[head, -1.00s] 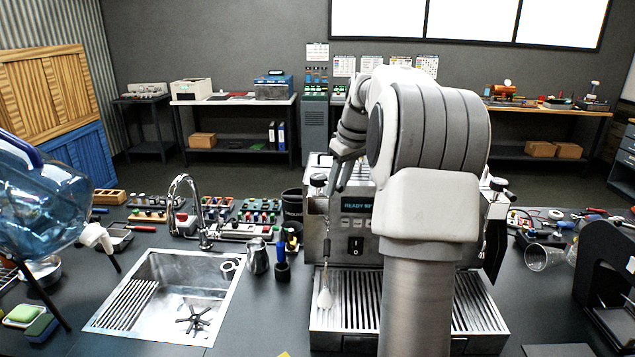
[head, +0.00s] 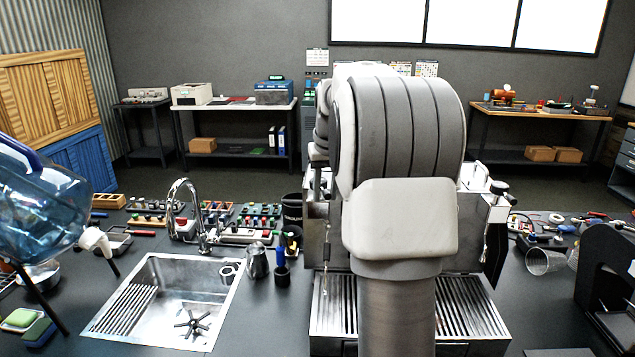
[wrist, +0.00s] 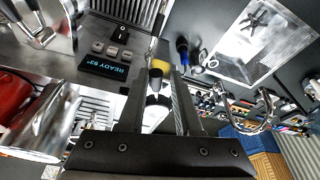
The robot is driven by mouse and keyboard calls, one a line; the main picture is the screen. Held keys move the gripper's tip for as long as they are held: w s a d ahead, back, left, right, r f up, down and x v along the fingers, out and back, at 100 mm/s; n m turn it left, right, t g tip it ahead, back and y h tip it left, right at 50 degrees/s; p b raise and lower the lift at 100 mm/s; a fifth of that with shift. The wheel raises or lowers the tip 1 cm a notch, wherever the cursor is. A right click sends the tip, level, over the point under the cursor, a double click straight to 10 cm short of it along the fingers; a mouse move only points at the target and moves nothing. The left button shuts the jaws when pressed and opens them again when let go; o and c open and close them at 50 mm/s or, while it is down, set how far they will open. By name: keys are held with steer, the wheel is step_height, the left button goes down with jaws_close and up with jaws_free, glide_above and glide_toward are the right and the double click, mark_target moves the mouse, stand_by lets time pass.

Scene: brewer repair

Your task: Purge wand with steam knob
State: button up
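The steel espresso machine (head: 345,300) stands in the middle of the counter, its front largely hidden by my arm. In the wrist view its display (wrist: 103,67) reads READY, upside down. A black knob (wrist: 155,77) on a pale, shiny base shows between the fingers of my gripper (wrist: 160,88). The fingers are apart, with a gap visible beside the knob; contact is not clear. My gripper and this left-hand knob are hidden in the head view. A thin steel wand (wrist: 159,20) shows above the knob in the wrist view. The right-hand knob (head: 499,187) stands clear of my arm.
A sink (head: 165,300) with a tall faucet (head: 190,205) lies left of the machine. A steel pitcher (head: 257,262) stands between them. A blue water bottle (head: 40,205) is at far left. A clear cup (head: 543,261) and a black grinder-like stand (head: 606,290) are at right.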

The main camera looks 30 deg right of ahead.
steer(key=a+m, duration=0.1)
steer(key=w+a+m+h+p, duration=0.1)
steer(key=m, duration=0.1)
steer(key=shift+g, duration=0.3)
steer(key=shift+o, duration=0.3)
steer(key=shift+d, duration=0.1)
steer(key=o, duration=0.3)
steer(key=shift+o, duration=0.2)
step_height(320, 180, up, 7)
steer(key=p, duration=0.4)
